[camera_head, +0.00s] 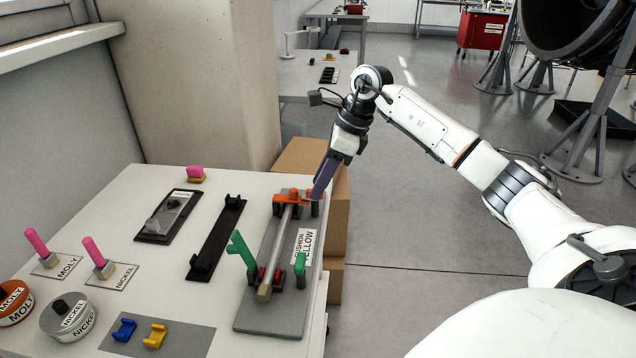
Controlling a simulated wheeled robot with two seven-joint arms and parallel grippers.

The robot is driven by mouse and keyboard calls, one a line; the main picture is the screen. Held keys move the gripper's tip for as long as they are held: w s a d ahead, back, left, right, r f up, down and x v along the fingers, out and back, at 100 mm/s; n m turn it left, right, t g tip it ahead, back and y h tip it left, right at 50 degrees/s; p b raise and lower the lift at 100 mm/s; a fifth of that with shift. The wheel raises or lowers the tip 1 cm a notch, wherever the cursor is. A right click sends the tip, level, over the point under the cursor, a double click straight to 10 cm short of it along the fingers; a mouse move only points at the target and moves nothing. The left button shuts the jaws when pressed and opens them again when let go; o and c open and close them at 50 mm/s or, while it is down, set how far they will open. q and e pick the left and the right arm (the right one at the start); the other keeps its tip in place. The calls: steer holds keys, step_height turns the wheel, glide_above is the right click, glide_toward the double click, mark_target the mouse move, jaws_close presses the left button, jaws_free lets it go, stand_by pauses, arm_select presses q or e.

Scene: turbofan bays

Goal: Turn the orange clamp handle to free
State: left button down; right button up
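The orange clamp handle (289,196) is at the far end of a grey fixture plate (268,317) on the white table's right side. A metal rod (279,245) lies along the fixture under the orange clamp. My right gripper (320,193) reaches down to the right end of the orange clamp, its purple fingers at or touching it. The fingers overlap in this view, so I cannot tell whether they are open or shut. A green handle (242,250) stands tilted at the near end of the fixture. My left gripper is not in view.
A black rail (217,238) and a black tray (168,216) lie left of the fixture. Pink-handled tools (95,252), tins (68,317) and blue and yellow clips (154,335) occupy the left and front. Cardboard boxes (338,215) stand beyond the right edge.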

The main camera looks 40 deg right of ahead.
steer(key=shift+w+a+f, duration=0.15)
steer(key=shift+w+f, duration=0.05)
steer(key=shift+f, duration=0.35)
jaws_close()
